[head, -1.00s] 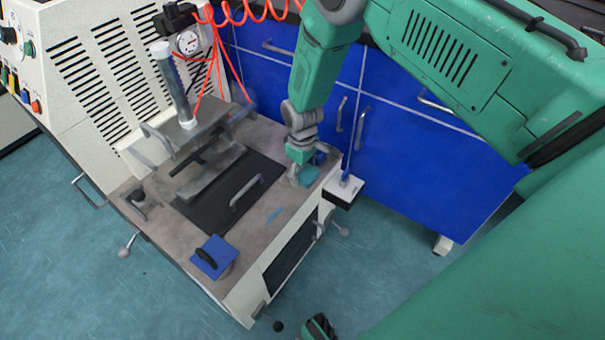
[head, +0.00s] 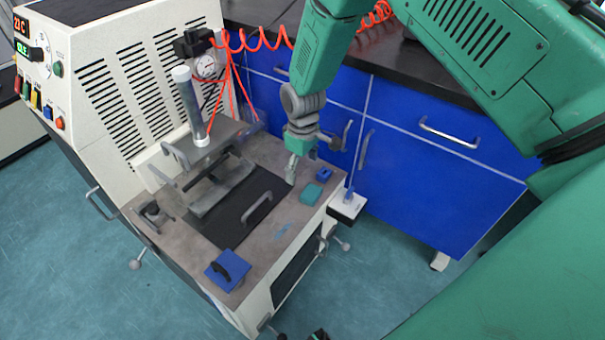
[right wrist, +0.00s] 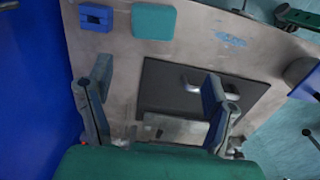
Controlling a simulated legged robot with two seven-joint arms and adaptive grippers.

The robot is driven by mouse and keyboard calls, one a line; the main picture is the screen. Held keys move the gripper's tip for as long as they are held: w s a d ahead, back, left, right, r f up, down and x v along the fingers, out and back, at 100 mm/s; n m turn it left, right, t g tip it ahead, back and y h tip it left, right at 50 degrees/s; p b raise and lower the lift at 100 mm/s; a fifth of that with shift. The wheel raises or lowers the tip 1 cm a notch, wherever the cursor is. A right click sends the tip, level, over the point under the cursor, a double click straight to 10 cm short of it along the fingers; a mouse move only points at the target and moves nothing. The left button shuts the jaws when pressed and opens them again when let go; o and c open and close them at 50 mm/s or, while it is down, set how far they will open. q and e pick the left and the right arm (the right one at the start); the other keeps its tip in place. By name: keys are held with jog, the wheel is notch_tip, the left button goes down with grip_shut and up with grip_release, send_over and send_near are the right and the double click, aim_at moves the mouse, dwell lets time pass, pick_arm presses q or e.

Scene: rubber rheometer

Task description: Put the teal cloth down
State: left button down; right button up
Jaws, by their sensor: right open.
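The teal cloth (head: 312,193) lies as a folded pad on the machine's worktop, near its right edge. It also shows flat at the top of the right wrist view (right wrist: 153,21). My right gripper (head: 291,178) is raised above the worktop, to the left of and behind the cloth, apart from it. In the right wrist view my right gripper (right wrist: 157,85) has its fingers spread wide with nothing between them. A small green and dark part at the bottom edge of the head view looks like my left gripper (head: 318,335), mostly cut off.
A small blue block (head: 325,174) sits behind the cloth. The black plate (head: 235,215) with its metal handle (head: 257,207) covers the middle of the worktop. A blue pad with a dark handle (head: 228,270) stands at the front. A pale blue smear (head: 283,230) marks the worktop.

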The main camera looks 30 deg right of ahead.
jog(key=s+f+m, duration=0.1)
jog(key=s+f, duration=0.2)
jog(key=s, duration=0.4)
jog(key=s+f+m, duration=0.1)
jog(key=s+f, duration=0.3)
jog(key=s, duration=0.3)
jog(key=s+a+r+m, duration=0.1)
jog(key=s+m, duration=0.1)
jog(key=s, duration=1.5)
jog(key=shift+s, duration=0.35)
